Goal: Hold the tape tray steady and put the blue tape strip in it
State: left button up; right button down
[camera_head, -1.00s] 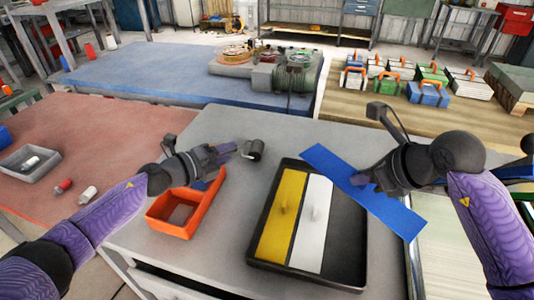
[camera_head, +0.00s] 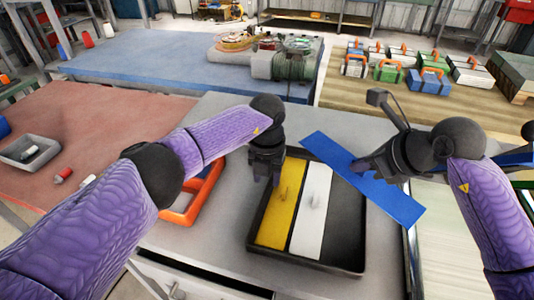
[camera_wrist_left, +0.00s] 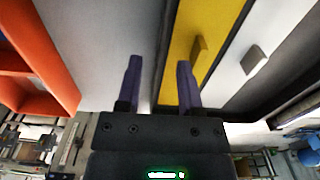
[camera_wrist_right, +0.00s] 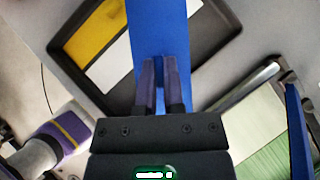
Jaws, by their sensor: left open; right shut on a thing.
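The black tape tray (camera_head: 354,235) lies on the grey table. It holds a yellow strip (camera_head: 278,219) on the left and a white strip (camera_head: 312,212) in the middle; its right part is bare. The blue tape strip (camera_head: 318,149) is held tilted above the tray's right side by my right gripper (camera_head: 362,166), which is shut on it; it also shows in the right wrist view (camera_wrist_right: 157,30). My left gripper (camera_head: 267,180) is open over the tray's left edge. In the left wrist view its fingers (camera_wrist_left: 160,85) are on either side of the tray's left wall.
An orange open box (camera_head: 205,190) stands left of the tray, partly behind my left arm. A red-topped table (camera_head: 80,130) with a grey bin (camera_head: 30,152) is further left. Toolboxes (camera_head: 428,80) stand on a wooden table behind.

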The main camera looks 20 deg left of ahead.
pick_arm(q)
jog(key=shift+f, duration=1.25)
grip_shut()
